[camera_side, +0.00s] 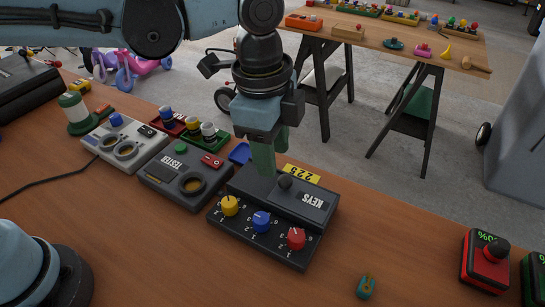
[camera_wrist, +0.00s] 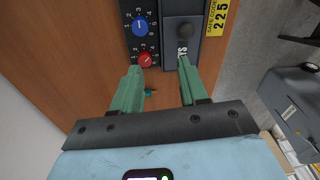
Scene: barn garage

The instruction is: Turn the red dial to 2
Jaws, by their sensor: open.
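The red dial (camera_side: 296,237) is the rightmost of three dials on the front of a dark box (camera_side: 242,232), beside a blue dial (camera_side: 261,221) and a yellow dial (camera_side: 230,205). It has a white pointer line; the number it points to is too small to read. In the wrist view the red dial (camera_wrist: 146,59) shows near the tip of the left finger, below the blue dial (camera_wrist: 139,27). My gripper (camera_side: 266,165) has green fingers pointing down over the back of the box. The wrist view shows my gripper (camera_wrist: 160,66) with fingers apart and nothing between them.
A raised KEYS section (camera_side: 312,198) with a black knob (camera_side: 285,182) stands behind the dials. A grey tester box (camera_side: 185,178) is close on the left. A small teal object (camera_side: 366,286) lies at front right, and a red box (camera_side: 484,262) stands far right.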

